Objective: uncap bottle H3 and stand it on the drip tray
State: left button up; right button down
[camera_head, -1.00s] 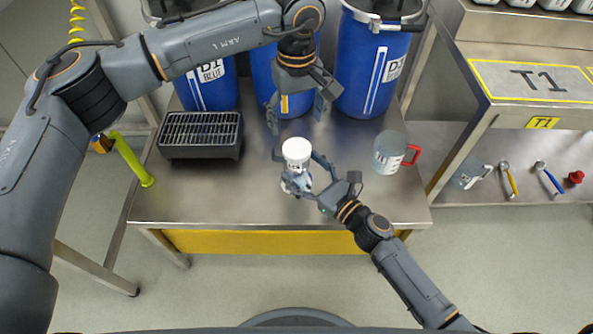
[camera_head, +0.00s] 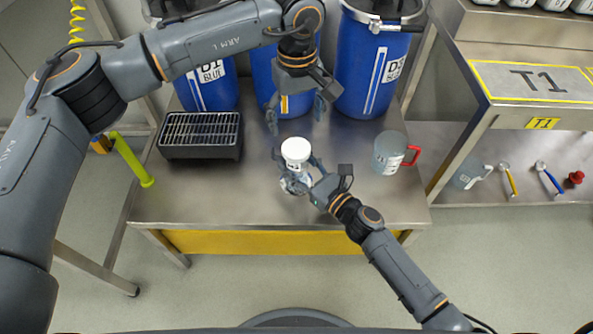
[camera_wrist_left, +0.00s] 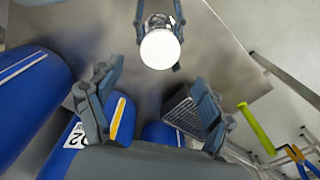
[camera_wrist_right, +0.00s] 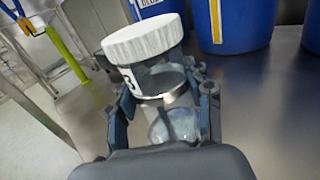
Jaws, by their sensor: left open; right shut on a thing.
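The bottle H3 (camera_head: 295,163) is clear with a white cap (camera_head: 295,149) on it. My left gripper (camera_head: 296,115) is open and empty, above and behind the bottle, pointing down. In the left wrist view the cap (camera_wrist_left: 160,49) lies beyond its spread fingers. The drip tray (camera_head: 201,135), black with a slatted grate, stands at the table's left.
A clear jug with a red handle (camera_head: 390,153) stands right of the bottle. Blue drums (camera_head: 372,65) line the table's back edge. A T1 bench (camera_head: 535,85) is at the right, with tools on its lower shelf. The table between tray and bottle is clear.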

aim_at(296, 148)
pick_arm(q)
jog(key=m, duration=0.4)
jog(key=shift+a+f, duration=0.1)
jog(key=shift+m, duration=0.3)
jog(key=shift+f, duration=3.9)
